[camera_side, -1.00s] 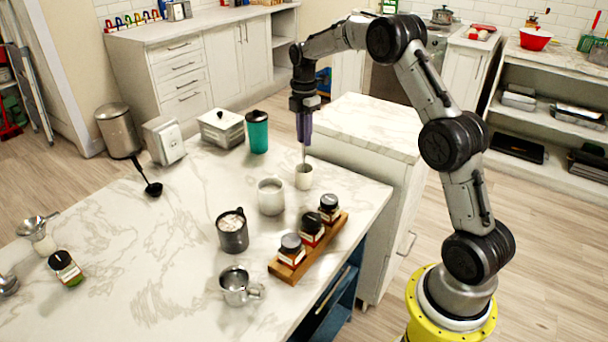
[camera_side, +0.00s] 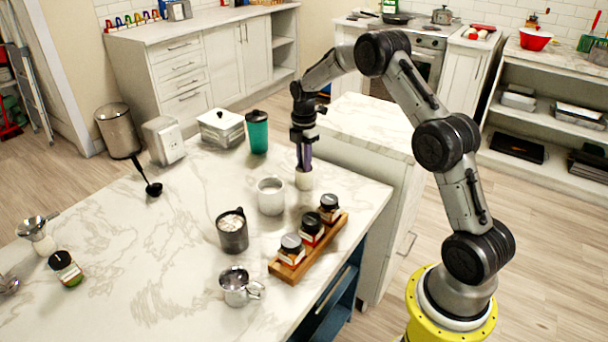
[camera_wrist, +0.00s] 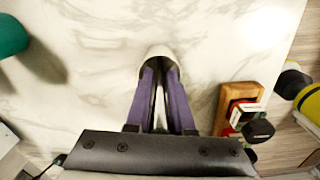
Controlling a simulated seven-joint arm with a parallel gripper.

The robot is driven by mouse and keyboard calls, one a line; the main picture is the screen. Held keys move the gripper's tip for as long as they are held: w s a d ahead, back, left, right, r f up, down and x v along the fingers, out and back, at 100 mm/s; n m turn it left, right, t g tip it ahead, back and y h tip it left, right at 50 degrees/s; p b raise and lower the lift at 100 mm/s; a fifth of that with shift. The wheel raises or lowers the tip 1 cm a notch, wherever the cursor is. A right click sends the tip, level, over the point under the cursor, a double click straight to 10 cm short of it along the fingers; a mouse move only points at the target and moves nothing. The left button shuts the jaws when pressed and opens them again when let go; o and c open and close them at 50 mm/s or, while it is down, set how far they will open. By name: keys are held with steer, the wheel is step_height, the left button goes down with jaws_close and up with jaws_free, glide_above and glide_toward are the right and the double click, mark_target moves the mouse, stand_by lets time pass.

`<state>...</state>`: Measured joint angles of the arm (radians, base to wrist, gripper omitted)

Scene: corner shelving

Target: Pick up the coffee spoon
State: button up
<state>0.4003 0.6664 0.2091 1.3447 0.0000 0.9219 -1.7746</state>
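A small white cup (camera_side: 304,180) stands upright on the marble counter, and its rim shows in the wrist view (camera_wrist: 158,52). My gripper (camera_side: 304,167) points straight down with its purple fingertips at the cup's mouth. In the wrist view the gripper (camera_wrist: 161,72) has its fingers close together, with a narrow gap between them. The coffee spoon cannot be made out clearly now; the fingers and cup hide the place where a thin handle stood. Whether the fingers press on anything cannot be told. A black long-handled scoop (camera_side: 153,189) lies at the left of the counter.
A white mug (camera_side: 270,197) stands close left of the cup. A wooden rack (camera_side: 322,246) with spice jars is in front to the right. A dark mug (camera_side: 232,236), a metal pitcher (camera_side: 238,288) and a teal tumbler (camera_side: 257,132) stand around. The counter's left middle is clear.

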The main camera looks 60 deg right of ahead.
jaws_close()
